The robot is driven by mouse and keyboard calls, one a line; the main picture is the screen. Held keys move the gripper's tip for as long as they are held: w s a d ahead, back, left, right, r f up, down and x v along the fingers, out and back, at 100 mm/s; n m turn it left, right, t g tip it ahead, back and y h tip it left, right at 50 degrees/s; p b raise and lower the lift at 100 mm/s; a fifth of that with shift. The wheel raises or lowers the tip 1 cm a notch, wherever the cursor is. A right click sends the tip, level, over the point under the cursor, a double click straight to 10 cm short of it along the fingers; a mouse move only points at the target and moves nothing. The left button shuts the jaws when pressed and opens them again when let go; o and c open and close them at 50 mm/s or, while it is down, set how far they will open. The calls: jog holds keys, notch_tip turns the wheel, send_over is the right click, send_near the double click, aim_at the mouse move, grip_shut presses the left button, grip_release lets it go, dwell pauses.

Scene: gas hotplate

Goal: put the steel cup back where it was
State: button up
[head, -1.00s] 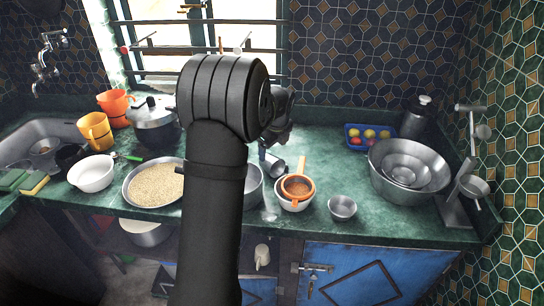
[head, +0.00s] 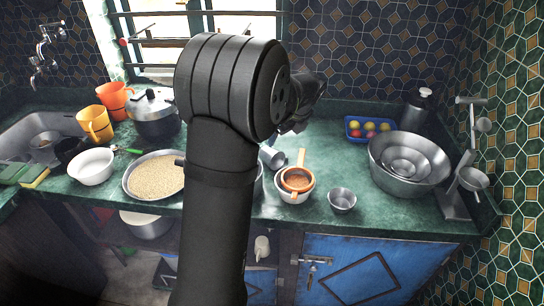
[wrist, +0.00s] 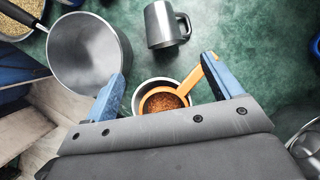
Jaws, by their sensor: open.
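A steel cup with a handle (wrist: 163,26) lies on the green counter, apparently on its side, beyond my fingertips in the wrist view. In the head view, the cup (head: 272,159) is partly hidden by my arm. My gripper (wrist: 162,85) is open and empty, its two blue fingers spread wide. In the wrist view it hangs above the counter, over the bowl with the orange strainer and short of the cup. In the head view, my gripper's fingers are mostly hidden behind my wrist.
An orange-handled strainer (head: 297,180) rests in a small bowl near the cup. A steel saucepan (wrist: 84,50) stands left of the cup. A small steel bowl (head: 342,200) stands to the right, before nested steel basins (head: 382,181). Counter behind the small bowl is clear.

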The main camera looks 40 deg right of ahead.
jog(key=s+r+t, duration=0.1)
jog(key=s, duration=0.1)
send_near(274, 158)
jog(key=shift+w+a, duration=0.25)
jog(key=shift+a, duration=0.85)
jog(key=shift+w+d+x, duration=0.1)
jog(key=shift+w+x, duration=0.05)
jog(key=shift+x, duration=1.15)
jog(key=shift+w+d+x, duration=0.15)
jog(key=shift+x, duration=1.15)
jog(key=shift+r, duration=0.2)
jog(key=c, duration=1.1)
